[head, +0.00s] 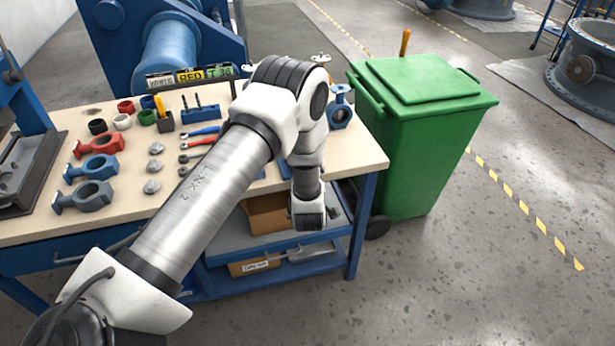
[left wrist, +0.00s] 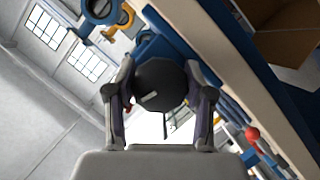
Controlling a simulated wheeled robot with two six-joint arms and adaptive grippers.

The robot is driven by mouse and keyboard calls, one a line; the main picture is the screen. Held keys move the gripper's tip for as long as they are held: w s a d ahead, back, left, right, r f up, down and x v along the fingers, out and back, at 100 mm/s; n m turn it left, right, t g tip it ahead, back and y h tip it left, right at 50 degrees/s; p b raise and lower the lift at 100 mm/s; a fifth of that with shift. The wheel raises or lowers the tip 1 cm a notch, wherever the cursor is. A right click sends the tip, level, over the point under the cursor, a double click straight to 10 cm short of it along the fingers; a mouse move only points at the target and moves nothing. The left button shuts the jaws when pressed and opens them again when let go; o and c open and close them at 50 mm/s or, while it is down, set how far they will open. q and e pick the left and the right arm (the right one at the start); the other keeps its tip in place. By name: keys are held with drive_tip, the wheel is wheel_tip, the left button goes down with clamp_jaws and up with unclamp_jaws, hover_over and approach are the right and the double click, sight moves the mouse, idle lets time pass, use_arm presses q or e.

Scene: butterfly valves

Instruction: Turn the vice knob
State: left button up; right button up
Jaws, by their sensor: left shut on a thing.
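The vice knob (left wrist: 160,86) is a round black knob in the middle of the left wrist view, in front of a blue body (left wrist: 150,47) that appears to be the vice. My left gripper (left wrist: 159,76) has a finger on either side of the knob and is shut on it. In the head view my left arm reaches over the workbench to its front edge. The arm hides the gripper, the knob and most of the vice there. My right gripper is in neither view.
The workbench (head: 225,107) holds valve bodies (head: 95,142), coloured rings and tools left of my arm. A blue valve (head: 340,112) stands at the right end. A cardboard box (head: 268,214) sits on the shelf below. A green bin (head: 425,140) stands to the right, with open floor beyond.

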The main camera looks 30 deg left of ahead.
use_arm(q)
drive_tip(key=shift+n, duration=0.3)
drive_tip(key=o, duration=1.2)
drive_tip(key=shift+c, duration=0.2)
drive_tip(key=v, duration=1.2)
drive_tip(key=shift+s+a+f, duration=0.1)
